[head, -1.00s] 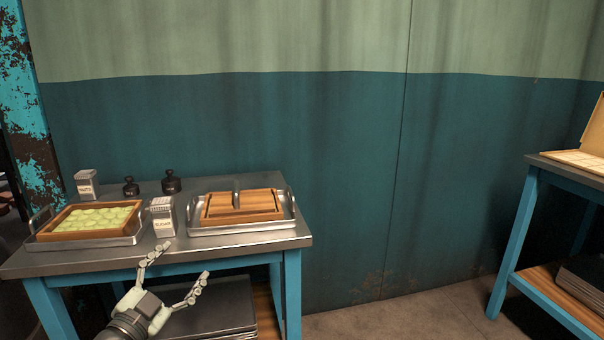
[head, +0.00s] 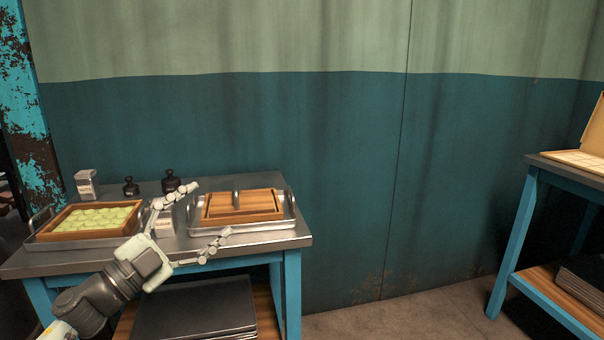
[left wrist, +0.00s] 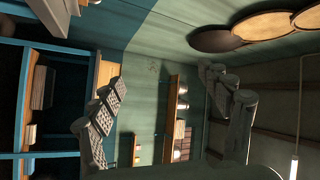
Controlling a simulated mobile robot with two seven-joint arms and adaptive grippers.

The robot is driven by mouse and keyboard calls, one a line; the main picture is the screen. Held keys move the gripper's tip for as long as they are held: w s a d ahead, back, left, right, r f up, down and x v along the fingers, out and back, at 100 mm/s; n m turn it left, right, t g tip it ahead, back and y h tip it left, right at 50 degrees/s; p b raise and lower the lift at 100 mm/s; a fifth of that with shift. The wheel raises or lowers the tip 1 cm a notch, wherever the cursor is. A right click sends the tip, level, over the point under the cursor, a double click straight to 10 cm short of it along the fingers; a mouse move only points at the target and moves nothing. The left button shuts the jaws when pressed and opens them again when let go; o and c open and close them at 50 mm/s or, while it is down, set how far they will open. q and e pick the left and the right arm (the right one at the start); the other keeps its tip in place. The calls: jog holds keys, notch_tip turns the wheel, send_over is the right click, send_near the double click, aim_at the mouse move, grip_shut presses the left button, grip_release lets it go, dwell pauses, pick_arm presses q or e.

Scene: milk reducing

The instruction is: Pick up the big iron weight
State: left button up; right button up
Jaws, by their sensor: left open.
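The big iron weight (head: 171,184) is black with a knob on top. It stands upright at the back of the steel-topped table, right of a smaller black weight (head: 130,188). My left gripper (head: 210,209) is open and empty, its fingers spread over the front of the table. Its upper fingertip shows just right of and below the big weight in the head view and covers part of its lower right side. Both open fingers also show in the left wrist view (left wrist: 162,82), where no weight is seen. My right gripper is out of view.
A metal tray (head: 245,230) with a wooden lidded box (head: 262,207) is on the right of the table. A wooden frame of green rounds (head: 97,216) sits in a left tray. A white container (head: 165,224) is partly hidden behind my gripper; another (head: 86,185) stands back left.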

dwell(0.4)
pick_arm(q)
jog(key=w+a+f+n+y, duration=0.1)
jog(key=a+f+n+y, duration=0.1)
jog(key=f, duration=0.3)
jog(key=w+a+f+n+t+y, duration=0.1)
jog(key=a+f+n+y, duration=0.2)
jog(key=f+n+y, duration=0.1)
jog(key=a+f+n+y, duration=0.3)
jog(key=f, duration=0.3)
jog(key=shift+w+a+f+n+t+y, duration=0.1)
jog(key=shift+w+f+n+t+y, duration=0.2)
jog(key=shift+w+f+t, duration=0.1)
jog(key=s+a+f+n+g+y, duration=0.2)
jog(key=s+f, duration=0.2)
jog(key=f, duration=0.5)
jog(key=s+a+f+n+g+y, duration=0.2)
jog(key=s+f+g, duration=0.1)
jog(key=f, duration=0.6)
jog(key=s+a+f+n+g+y, duration=0.2)
jog(key=s+f, duration=0.2)
jog(key=f, duration=0.5)
jog(key=s+d+f+n+g, duration=0.1)
jog(key=s+f+g, duration=0.3)
jog(key=s+f, duration=0.4)
jog(key=s+d+f+n+g, duration=0.1)
jog(key=s+f+g, duration=0.3)
jog(key=s+f, duration=0.5)
jog(key=shift+s+d, duration=0.55)
jog(key=shift+s, duration=2.05)
